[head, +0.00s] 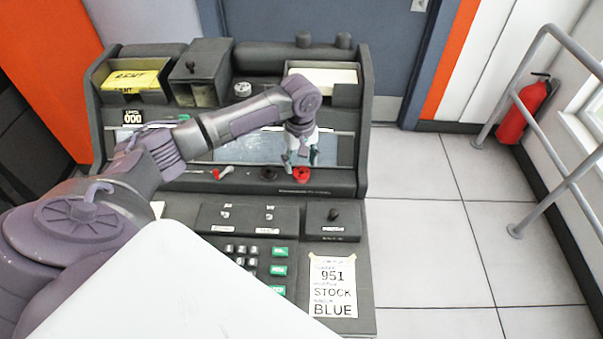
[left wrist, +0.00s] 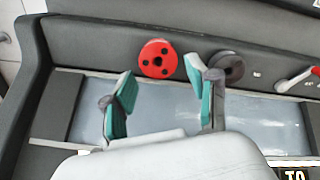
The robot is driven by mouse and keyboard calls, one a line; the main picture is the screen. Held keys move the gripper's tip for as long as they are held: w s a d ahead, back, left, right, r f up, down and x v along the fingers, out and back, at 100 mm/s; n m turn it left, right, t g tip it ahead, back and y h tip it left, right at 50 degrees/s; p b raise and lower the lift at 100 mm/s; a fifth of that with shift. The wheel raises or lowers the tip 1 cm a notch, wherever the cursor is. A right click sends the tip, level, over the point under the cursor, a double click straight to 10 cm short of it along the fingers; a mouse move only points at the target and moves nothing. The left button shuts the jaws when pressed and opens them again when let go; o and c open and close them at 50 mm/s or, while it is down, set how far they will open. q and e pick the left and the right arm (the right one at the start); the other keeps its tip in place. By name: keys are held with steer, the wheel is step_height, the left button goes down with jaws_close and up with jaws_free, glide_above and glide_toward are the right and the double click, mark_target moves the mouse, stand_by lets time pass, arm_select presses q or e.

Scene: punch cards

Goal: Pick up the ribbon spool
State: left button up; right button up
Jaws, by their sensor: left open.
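A red ribbon spool (head: 302,174), a round disc with small dark holes, sits on the front ledge of the machine. It also shows in the left wrist view (left wrist: 158,59), just beyond my fingertips and between their lines. My left gripper (head: 299,160) is open and empty, with its teal-padded fingers spread in the left wrist view (left wrist: 160,82). It hangs over the panel close to the red spool; I cannot tell the exact height gap. My right gripper is not in view.
A dark round spool or knob (left wrist: 228,68) sits beside the red one, near my finger. A red-tipped lever (head: 219,174) is farther left. A keypad (head: 240,255), a note reading 951 STOCK BLUE (head: 333,286) and a yellow card bin (head: 136,80) are on the machine.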

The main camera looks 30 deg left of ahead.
arm_select(q)
steer(key=shift+f, duration=1.45)
steer(key=c, duration=0.8)
steer(key=shift+r, duration=0.15)
steer(key=shift+r, duration=0.6)
step_height(320, 180, up, 3)
steer(key=shift+w+f, duration=0.1)
steer(key=d+r+p, duration=0.1)
steer(key=d+r, duration=0.2)
steer(key=d, duration=0.1)
steer(key=d+r+p, duration=0.2)
steer(key=d+r, duration=0.1)
steer(key=d+r+p, duration=0.2)
steer(key=d+r, duration=0.1)
steer(key=d, duration=0.1)
steer(key=shift+d+r, duration=0.35)
steer(key=shift+r, duration=0.05)
